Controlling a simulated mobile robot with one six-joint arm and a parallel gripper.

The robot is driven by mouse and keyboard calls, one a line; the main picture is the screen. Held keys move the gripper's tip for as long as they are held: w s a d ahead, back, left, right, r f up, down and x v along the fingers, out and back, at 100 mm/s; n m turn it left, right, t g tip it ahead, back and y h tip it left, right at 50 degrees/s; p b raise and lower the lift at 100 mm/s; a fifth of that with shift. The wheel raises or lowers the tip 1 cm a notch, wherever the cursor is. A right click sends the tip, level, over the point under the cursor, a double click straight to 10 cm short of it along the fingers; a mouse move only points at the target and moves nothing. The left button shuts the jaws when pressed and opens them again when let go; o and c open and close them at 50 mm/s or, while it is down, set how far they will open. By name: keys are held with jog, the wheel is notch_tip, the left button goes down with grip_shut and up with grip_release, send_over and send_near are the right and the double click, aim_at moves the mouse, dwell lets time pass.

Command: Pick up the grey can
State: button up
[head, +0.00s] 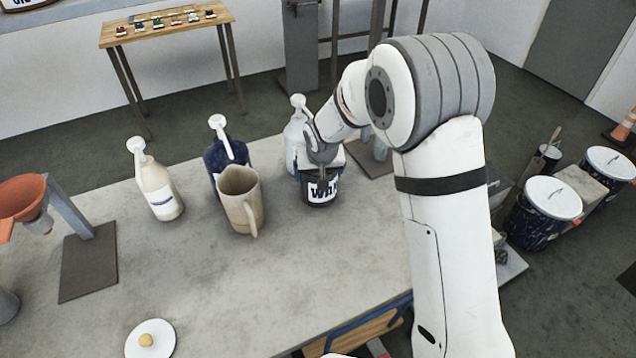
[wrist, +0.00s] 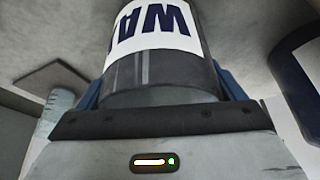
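The grey can (head: 322,198) is dark grey with a white label and large dark letters. It is upright at the back right of the grey table (head: 290,285) in the head view; whether its base touches the tabletop is hard to tell. My gripper (head: 324,152) is at its top, reaching down from the right. In the wrist view the can (wrist: 160,75) fills the space between my two blue fingers, which lie against its left and right sides. My gripper looks shut on it. The fingertips are hidden behind the can.
A white bottle (head: 293,140) stands close behind the can. A dark blue bottle (head: 222,157), a beige jug (head: 240,197) and a cream bottle (head: 160,193) stand to the left. An orange funnel (head: 22,197) is at the far left. The table's front middle is clear.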

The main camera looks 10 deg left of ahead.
jog(key=c, duration=0.9)
jog(key=shift+c, duration=0.7)
jog(key=shift+r, duration=0.2)
